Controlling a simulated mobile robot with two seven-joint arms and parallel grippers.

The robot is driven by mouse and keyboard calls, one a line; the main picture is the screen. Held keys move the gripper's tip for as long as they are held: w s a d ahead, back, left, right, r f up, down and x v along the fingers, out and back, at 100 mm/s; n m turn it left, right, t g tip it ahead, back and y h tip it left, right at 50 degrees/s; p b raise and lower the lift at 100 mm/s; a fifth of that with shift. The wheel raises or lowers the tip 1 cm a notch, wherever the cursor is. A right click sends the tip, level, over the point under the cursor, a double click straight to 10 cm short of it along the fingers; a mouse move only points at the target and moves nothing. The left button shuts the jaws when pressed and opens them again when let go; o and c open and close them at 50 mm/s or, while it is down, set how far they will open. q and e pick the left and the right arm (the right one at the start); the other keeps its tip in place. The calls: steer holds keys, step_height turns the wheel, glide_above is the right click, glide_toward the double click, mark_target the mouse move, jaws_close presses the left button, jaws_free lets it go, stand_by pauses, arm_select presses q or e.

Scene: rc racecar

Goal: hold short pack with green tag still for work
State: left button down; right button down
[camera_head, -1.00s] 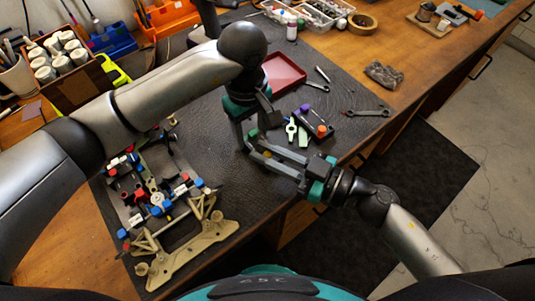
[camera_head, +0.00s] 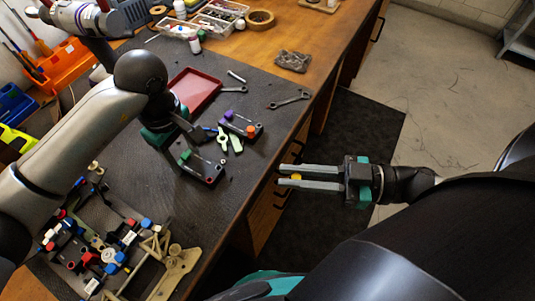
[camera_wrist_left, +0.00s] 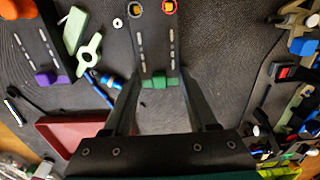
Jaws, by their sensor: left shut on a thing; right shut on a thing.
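The short dark pack with the green tag (camera_head: 207,170) lies on the black mat in the head view, its green tag toward my left gripper. In the left wrist view the pack (camera_wrist_left: 152,45) shows a yellow-centred and a red-ringed round terminal at its far end. My left gripper (camera_head: 184,162) is shut on the pack near its tag end; its fingers (camera_wrist_left: 160,78) flank it. My right gripper (camera_head: 280,175) is off the table's front edge, apart from the pack, with a small yellow thing (camera_head: 295,177) between its fingers.
A pack with a purple tag (camera_head: 240,124) and green-white levers (camera_head: 223,140) lie just beyond. A red tray (camera_head: 195,88) and wrenches (camera_head: 290,100) lie further back. The car chassis (camera_head: 105,255) is at the left. The mat's front right is clear.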

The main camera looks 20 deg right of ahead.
stand_by(0.4)
arm_select(q)
steer(key=shift+c, duration=0.6)
jaws_free()
step_height(320, 180, up, 12)
stand_by(0.6)
